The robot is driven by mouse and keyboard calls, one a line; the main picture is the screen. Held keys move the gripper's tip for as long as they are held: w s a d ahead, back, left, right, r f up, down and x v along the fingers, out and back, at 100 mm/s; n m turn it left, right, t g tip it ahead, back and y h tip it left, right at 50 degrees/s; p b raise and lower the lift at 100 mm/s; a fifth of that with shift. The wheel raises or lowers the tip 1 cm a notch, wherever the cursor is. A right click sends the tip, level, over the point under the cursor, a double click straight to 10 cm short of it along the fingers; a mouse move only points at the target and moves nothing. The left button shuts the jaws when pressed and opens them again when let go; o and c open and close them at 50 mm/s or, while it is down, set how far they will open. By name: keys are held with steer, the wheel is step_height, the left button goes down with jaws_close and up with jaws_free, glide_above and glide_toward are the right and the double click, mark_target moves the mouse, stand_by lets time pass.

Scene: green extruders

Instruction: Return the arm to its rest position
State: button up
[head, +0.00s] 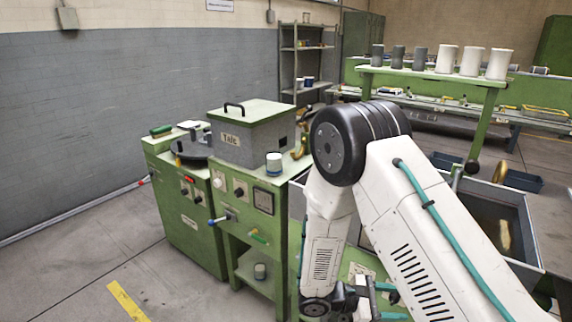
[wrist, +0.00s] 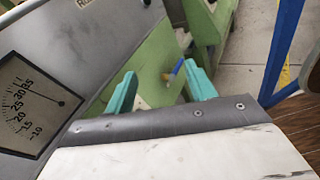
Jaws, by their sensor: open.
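My white arm (head: 410,205) with its black joint rises in the right half of the head view and bends down in front of the green machines. My gripper (wrist: 160,88) shows two teal fingers in the wrist view, spread apart with nothing held between them. Behind the fingers are a green panel and a small blue-tipped lever (wrist: 177,68). In the head view the gripper is low, at the bottom edge, and partly cut off.
A green machine with a box marked Talc (head: 252,135) stands left of my arm, a cup (head: 274,164) on its ledge. A dial gauge (wrist: 32,105) is close at left in the wrist view. A water tank (head: 488,215) stands right.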

steer(key=s+r+m+y, duration=0.7)
steer(key=s+r, duration=0.3)
steer(key=r, duration=0.5)
steer(key=s+r+m+t+y, duration=0.1)
steer(key=s+r+m+y, duration=0.7)
steer(key=s+r, duration=0.3)
step_height(320, 180, up, 5)
steer(key=shift+a+f+t+y, duration=0.15)
steer(key=shift+t+y, duration=0.15)
steer(key=shift+y, duration=0.3)
steer(key=shift+s, duration=0.1)
